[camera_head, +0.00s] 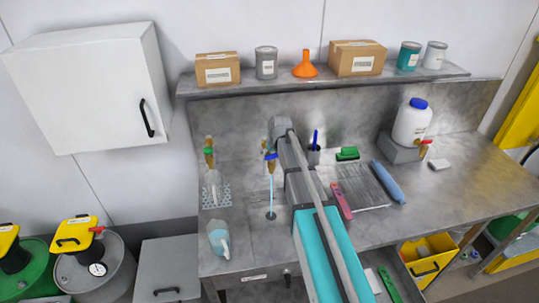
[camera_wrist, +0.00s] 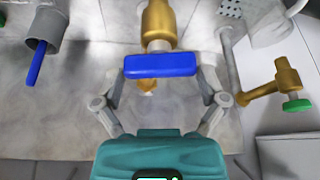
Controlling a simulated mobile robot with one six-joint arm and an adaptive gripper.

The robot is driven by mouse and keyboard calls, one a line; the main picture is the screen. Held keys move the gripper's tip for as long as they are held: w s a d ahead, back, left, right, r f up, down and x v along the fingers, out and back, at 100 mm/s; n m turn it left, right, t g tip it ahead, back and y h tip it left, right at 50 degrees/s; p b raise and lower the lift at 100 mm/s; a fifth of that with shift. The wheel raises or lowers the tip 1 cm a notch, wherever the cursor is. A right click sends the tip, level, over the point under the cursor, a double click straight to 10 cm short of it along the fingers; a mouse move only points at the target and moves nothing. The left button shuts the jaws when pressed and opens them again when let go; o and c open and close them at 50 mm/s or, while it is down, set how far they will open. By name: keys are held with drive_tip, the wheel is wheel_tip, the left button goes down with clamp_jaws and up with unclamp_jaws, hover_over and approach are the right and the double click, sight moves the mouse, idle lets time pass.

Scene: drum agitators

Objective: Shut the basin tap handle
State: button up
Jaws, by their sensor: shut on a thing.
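The basin tap's blue handle (camera_wrist: 160,65) is a wide bar in front of the brass tap body (camera_wrist: 158,22) in the wrist view. My gripper (camera_wrist: 163,76) has a finger at each end of the bar and is shut on it. In the head view the blue handle (camera_head: 271,156) shows just left of my arm's end, which partly hides the tap. A thin pale blue stream of water (camera_head: 271,187) runs down from the tap to the round drain (camera_head: 271,215) in the worktop.
A green-handled tap (camera_head: 209,151) stands to the left above a perforated plate (camera_head: 217,196), with a jug (camera_head: 219,240) in front. A cup (camera_head: 314,155) with a blue-handled tool stands close right of my arm. A shelf (camera_head: 330,80) with boxes and cans runs above.

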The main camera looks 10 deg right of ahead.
drive_tip(key=shift+s+m+h, duration=0.2)
drive_tip(key=shift+m+h, duration=0.3)
drive_tip(key=shift+m, duration=0.8)
drive_tip(key=o, duration=0.8)
